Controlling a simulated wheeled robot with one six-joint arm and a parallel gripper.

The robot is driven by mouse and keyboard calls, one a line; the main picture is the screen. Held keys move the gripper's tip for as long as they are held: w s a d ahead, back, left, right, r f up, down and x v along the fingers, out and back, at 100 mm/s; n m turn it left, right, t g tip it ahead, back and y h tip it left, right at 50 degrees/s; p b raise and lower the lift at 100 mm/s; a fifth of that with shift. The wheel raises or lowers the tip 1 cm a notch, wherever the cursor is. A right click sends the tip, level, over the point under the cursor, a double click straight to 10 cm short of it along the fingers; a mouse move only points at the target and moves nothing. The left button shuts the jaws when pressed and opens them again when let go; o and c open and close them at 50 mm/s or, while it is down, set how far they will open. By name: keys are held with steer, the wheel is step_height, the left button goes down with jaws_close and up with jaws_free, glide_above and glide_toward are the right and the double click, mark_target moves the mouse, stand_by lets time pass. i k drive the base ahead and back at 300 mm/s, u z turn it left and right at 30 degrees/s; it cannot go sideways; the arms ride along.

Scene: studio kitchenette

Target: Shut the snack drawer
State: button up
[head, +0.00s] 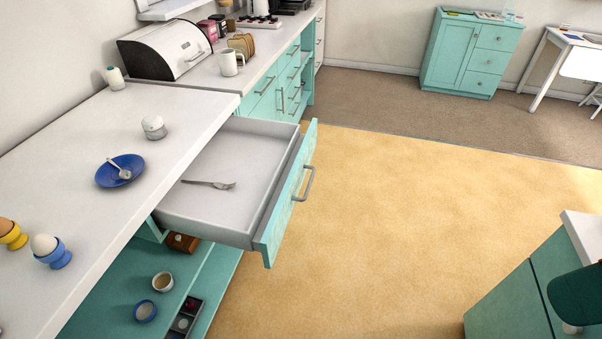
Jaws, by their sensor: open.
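A drawer (213,221) with a teal front (286,205) stands pulled well out from under the white counter, left of the middle in the head view. Its grey bar handle (308,184) faces right, toward the open floor. A fork (209,184) lies on the drawer's pale bottom, and the rest of the part I see is empty. The back end of the drawer is hidden under the counter. I cannot see a label on the drawer. My gripper is not in view.
The counter (75,135) holds a blue saucer (133,160) with a spoon and egg cups with eggs. A bread box (165,48) and mug (229,63) stand farther back. Below the drawer, an open shelf (112,300) holds small bowls. The yellow floor (400,230) beside the drawer is clear.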

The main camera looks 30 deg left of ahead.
mark_target(268, 161)
steer(key=u, duration=0.35)
steer(key=i, duration=0.7)
steer(key=u, duration=0.75)
steer(key=i, duration=0.25)
steer(key=u, duration=0.25)
